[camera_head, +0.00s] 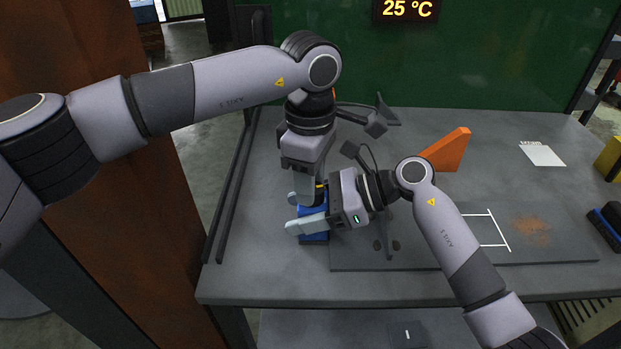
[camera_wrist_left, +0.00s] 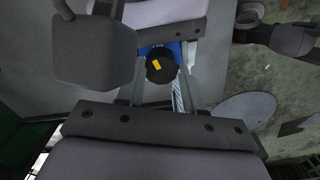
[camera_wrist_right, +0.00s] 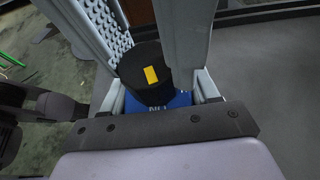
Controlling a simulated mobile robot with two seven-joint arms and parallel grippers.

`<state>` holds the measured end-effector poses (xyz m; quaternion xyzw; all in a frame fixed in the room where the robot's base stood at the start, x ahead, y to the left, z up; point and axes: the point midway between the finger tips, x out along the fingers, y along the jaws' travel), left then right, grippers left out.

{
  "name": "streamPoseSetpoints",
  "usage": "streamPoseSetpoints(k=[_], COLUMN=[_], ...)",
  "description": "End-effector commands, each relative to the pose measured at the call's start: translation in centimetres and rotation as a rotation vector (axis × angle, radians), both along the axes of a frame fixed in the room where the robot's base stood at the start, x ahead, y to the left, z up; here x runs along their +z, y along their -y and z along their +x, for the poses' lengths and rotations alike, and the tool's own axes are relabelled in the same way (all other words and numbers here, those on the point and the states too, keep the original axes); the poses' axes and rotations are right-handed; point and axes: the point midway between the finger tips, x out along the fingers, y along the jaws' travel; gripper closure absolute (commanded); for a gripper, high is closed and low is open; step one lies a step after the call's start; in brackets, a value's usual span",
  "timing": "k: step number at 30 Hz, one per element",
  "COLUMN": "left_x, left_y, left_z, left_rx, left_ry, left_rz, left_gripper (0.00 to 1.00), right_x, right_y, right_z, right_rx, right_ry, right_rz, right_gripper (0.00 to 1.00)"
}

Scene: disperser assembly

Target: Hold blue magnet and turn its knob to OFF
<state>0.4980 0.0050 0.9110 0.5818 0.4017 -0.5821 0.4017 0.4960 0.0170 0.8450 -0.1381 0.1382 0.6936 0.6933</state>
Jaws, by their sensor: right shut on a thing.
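The blue magnet (camera_head: 316,239) stands upright at the left part of the grey table. Its black knob (camera_wrist_right: 148,75) has a yellow mark and sits on top of the blue body; the knob also shows in the left wrist view (camera_wrist_left: 160,69). My right gripper (camera_head: 306,214) comes in from the right and is shut on the magnet's body. My left gripper (camera_head: 312,192) points down from above, its fingers open on either side of the knob. Whether they touch it is unclear. The lettering on the blue body is partly hidden.
A dark mat (camera_head: 555,245) with white lines lies right of the magnet. An orange wedge-shaped piece (camera_head: 449,150) stands behind my right arm. A white label (camera_head: 542,155) lies at the back right. My two grippers are very close together.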

Motion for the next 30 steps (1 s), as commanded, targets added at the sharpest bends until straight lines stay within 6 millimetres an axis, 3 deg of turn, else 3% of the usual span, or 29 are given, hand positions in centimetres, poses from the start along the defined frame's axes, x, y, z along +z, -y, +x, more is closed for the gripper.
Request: streamPoseSetpoints(k=[1, 2, 14, 30], left_x=[0.02, 0.02, 0.06, 0.1], left_y=[0.01, 0.01, 0.01, 0.02], left_z=[0.02, 0.02, 0.0, -0.23], left_rx=[0.0, 0.0, 0.059, 0.493], left_ry=[0.001, 0.001, 0.001, 0.001], left_rz=[0.0, 0.0, 0.0, -0.001], left_gripper=[0.87, 0.94, 0.94, 0.94], right_x=[-0.1, -0.1, -0.1, -0.1], right_y=[0.03, 0.03, 0.03, 0.01], right_z=[-0.04, -0.04, -0.05, -0.04], right_rx=[0.001, 0.001, 0.001, 0.001], right_ry=[-0.002, -0.002, -0.002, -0.001], right_rz=[-0.002, -0.002, -0.002, -0.002], right_gripper=[0.91, 0.91, 0.91, 0.91])
